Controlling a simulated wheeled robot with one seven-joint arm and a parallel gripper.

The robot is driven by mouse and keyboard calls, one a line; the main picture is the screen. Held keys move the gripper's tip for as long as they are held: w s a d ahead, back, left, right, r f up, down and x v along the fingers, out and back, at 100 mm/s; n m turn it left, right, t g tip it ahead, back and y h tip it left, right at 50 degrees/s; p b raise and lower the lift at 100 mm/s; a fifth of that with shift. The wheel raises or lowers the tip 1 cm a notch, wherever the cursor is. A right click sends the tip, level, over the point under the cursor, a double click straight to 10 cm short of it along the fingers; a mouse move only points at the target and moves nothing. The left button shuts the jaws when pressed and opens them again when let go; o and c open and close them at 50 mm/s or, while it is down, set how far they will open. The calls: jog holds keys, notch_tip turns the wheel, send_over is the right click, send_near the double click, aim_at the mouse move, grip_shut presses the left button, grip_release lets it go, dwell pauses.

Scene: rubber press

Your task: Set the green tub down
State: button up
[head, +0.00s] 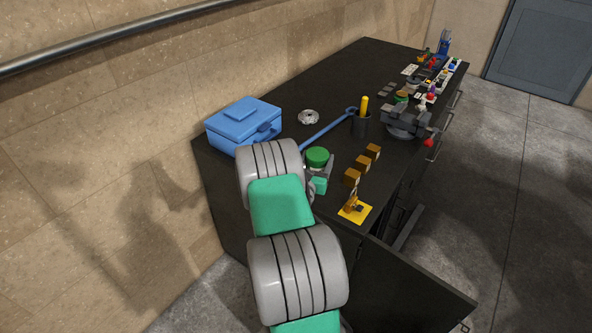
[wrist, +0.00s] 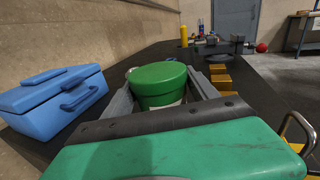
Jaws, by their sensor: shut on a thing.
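The green tub (head: 317,155) has a round green lid and is near the front end of the dark bench. In the wrist view the tub (wrist: 160,80) stands upright between the grey fingers, with part of a pale label showing below the lid. My gripper (wrist: 162,93) is shut on the tub, one finger on each side. In the head view my gripper (head: 318,172) is partly covered by my arm. The tub's base is hidden, so I cannot tell whether it touches the bench top.
A blue box (head: 243,122) stands left on the bench (head: 285,100). Several brown blocks (head: 362,163), a yellow plate (head: 355,211) and a vise (head: 405,121) are right. A cabinet door (head: 405,285) hangs open.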

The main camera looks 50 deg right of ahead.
aim_at(312, 169)
jog(key=shift+w+a+f, duration=0.15)
jog(key=shift+w+f, duration=0.1)
jog(key=shift+f, duration=0.3)
jog(key=f+b, duration=0.2)
jog(key=w+f+b, duration=0.1)
jog(key=b, duration=0.1)
jog(key=shift+a+f, duration=0.15)
jog(key=shift+f, duration=0.25)
jog(key=shift+s+a+r, duration=0.1)
jog(key=shift+r, duration=0.15)
jog(key=shift+f, duration=0.15)
jog(key=o, duration=1.8)
jog(key=shift+o, duration=0.2)
